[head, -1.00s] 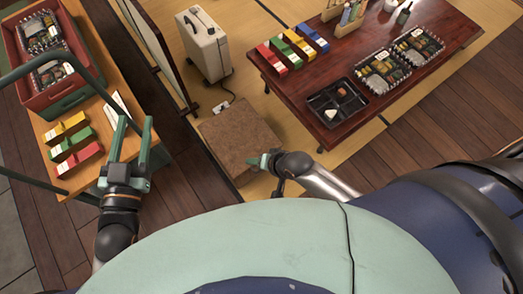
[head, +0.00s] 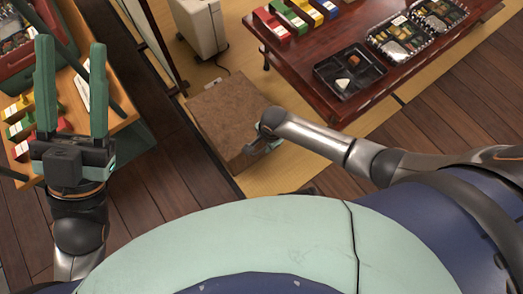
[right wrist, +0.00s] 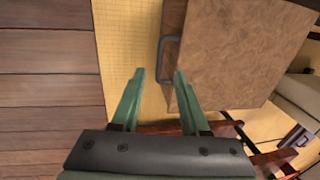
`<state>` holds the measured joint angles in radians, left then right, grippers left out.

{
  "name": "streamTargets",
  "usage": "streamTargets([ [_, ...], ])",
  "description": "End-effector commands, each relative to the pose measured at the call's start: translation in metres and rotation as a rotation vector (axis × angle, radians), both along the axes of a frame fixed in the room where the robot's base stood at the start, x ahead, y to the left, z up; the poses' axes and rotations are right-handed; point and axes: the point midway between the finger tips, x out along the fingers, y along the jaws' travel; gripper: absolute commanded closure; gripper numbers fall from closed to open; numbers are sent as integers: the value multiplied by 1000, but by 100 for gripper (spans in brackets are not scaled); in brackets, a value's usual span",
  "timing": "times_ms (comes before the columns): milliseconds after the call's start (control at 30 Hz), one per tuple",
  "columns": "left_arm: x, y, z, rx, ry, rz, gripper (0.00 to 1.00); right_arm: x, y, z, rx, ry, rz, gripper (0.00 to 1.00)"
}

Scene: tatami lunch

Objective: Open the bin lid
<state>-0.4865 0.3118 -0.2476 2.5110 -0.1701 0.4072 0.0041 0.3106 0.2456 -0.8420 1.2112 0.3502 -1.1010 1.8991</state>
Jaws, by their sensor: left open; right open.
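The bin (head: 222,108) is a low brown box on the tatami in the middle of the head view, its lid lying flat and closed. In the right wrist view the bin (right wrist: 235,50) shows a grey bar handle (right wrist: 163,62) on its near side. My right gripper (right wrist: 160,74) is open and empty, with its fingertips close to the handle; I cannot tell whether they touch it. In the head view my right gripper (head: 262,142) is at the bin's right edge, partly hidden by its own arm. My left gripper (head: 72,48) is open and empty, raised at the left.
A dark red low table (head: 330,45) with bento boxes (head: 395,40) and a black tray (head: 348,88) stands behind and right of the bin. A wooden counter (head: 118,100) with a red crate (head: 15,65) is at the left. A white case (head: 200,25) stands behind the bin.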

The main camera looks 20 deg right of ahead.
Motion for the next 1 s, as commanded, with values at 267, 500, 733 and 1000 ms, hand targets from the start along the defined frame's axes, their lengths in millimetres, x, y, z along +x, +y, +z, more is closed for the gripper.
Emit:
streamTargets([
  [267,2,-5,-48,28,13,8,50,9,4,-56,1,-1,1,55],
  [500,3,-7,-66,46,20,17,50,13,5,-76,2,-2,0,55],
  [733,3,-9,-68,53,19,18,50,14,6,-79,3,-2,0,55],
  [1000,3,-9,-67,49,21,19,50,14,6,-78,3,-2,0,66],
])
